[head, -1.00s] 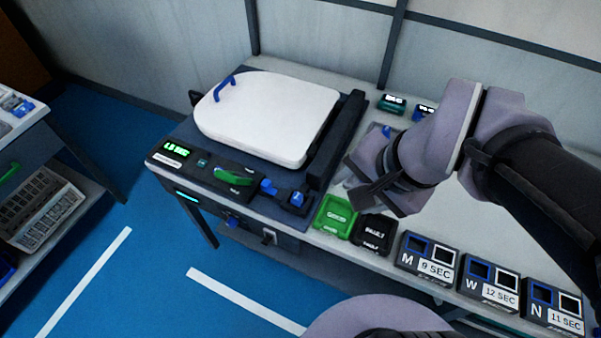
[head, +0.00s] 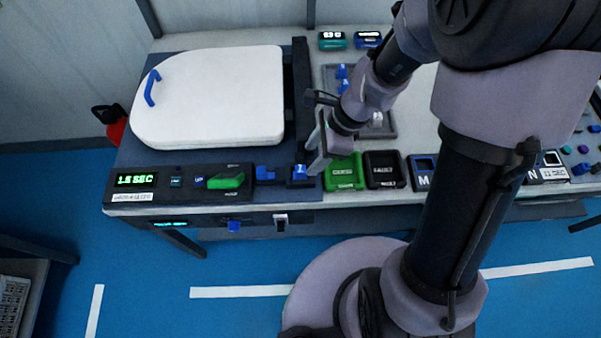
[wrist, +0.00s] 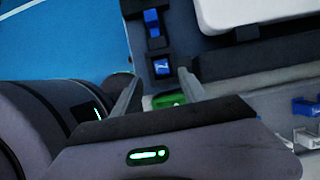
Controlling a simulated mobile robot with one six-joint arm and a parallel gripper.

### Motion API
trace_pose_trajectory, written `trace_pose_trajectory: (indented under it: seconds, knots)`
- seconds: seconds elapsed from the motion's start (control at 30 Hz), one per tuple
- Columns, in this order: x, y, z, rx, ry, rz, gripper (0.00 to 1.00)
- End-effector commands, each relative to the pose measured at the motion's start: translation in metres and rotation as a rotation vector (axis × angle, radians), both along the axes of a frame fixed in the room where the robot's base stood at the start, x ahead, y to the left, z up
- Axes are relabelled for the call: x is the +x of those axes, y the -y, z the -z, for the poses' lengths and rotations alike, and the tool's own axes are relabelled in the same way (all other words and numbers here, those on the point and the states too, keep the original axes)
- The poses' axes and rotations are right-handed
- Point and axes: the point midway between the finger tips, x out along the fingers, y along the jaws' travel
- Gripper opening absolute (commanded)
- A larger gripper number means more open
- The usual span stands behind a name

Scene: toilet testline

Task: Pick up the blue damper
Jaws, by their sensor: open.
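A blue damper (head: 299,171) with a pale mark sits in a dark holder at the right end of the front panel. A second blue piece (head: 265,173) sits just left of it. In the wrist view the marked damper (wrist: 161,67) lies just beyond the fingertips, between their lines, with the other blue piece (wrist: 151,20) above it. I cannot tell which is the named damper. My gripper (head: 317,146) is open and empty, close to the marked damper at its upper right. No contact shows. The gripper also shows in the wrist view (wrist: 158,82).
A white toilet lid (head: 215,95) with a blue handle lies left, beside a dark upright bar (head: 301,90). A green bin (head: 344,172) and a black bin (head: 384,170) stand right of the damper. A grey tray (head: 389,125) holds more blue pieces behind my gripper.

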Motion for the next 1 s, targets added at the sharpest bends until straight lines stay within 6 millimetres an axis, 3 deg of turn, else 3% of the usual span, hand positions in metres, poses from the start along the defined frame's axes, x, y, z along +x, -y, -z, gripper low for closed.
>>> trace_pose_trajectory:
  seconds: [0.23,0.4,0.63,0.9,1.0]
  knots:
    - [0.001,-0.010,0.027,0.000,0.000,-0.001,0.51]
    - [0.003,-0.022,0.061,0.000,-0.001,-0.003,0.51]
    - [0.004,-0.025,0.060,0.000,0.000,0.001,0.51]
    - [0.004,-0.025,0.060,0.000,0.000,0.000,0.00]
    - [0.004,-0.025,0.060,0.000,0.000,0.000,0.00]
